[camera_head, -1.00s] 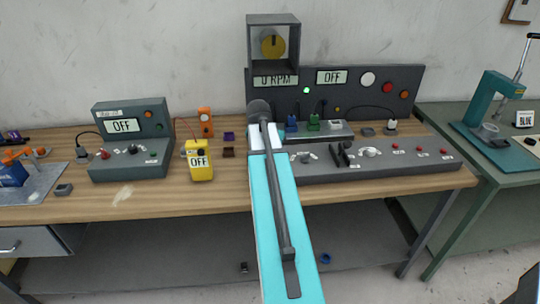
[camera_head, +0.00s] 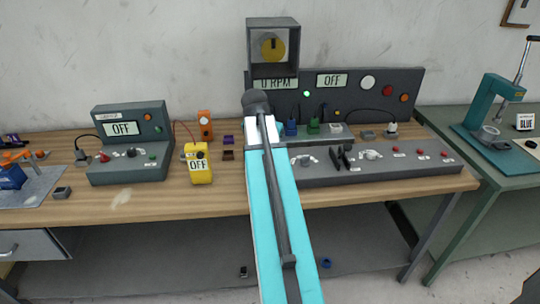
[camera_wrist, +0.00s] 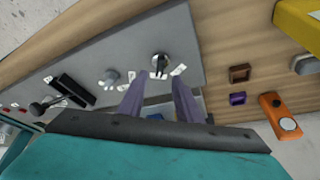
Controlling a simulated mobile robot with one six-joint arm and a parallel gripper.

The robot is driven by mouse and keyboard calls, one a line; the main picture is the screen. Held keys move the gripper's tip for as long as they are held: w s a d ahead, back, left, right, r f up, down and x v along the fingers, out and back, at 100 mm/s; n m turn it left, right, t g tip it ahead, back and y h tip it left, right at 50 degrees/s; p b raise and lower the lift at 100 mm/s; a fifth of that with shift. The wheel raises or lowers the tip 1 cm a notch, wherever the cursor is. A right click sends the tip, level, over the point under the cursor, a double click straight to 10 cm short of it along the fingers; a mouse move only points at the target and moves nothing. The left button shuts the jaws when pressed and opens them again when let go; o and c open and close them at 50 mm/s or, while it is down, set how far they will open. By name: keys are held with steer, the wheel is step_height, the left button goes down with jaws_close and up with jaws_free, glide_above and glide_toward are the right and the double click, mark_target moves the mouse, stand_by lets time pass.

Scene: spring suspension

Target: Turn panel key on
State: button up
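The grey control panel (camera_head: 400,168) stands on the wooden bench and also shows in the wrist view (camera_wrist: 205,35). A dark round switch (camera_wrist: 160,61) with small white labels sits near the panel edge in the wrist view. My arm hides it in the head view. A smaller grey switch (camera_wrist: 112,76) is beside it and shows in the head view (camera_head: 304,160). I cannot tell which of them is the key. My gripper (camera_wrist: 160,80) is open, its two fingers apart, with the dark switch beyond the gap between the tips. Contact is not visible. The upright display (camera_head: 332,80) reads OFF.
A dark lever block (camera_head: 342,156) and another knob (camera_head: 371,155) sit farther right on the panel. A yellow meter (camera_head: 199,165), an orange device (camera_head: 205,125) and a grey OFF box (camera_head: 130,140) stand to the left. A boxed dial (camera_head: 272,46) stands above the panel.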

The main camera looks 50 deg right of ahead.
steer(key=b+v, duration=0.1)
steer(key=v, duration=0.7)
steer(key=shift+r, duration=0.1)
steer(key=shift+s, duration=0.1)
stand_by(0.6)
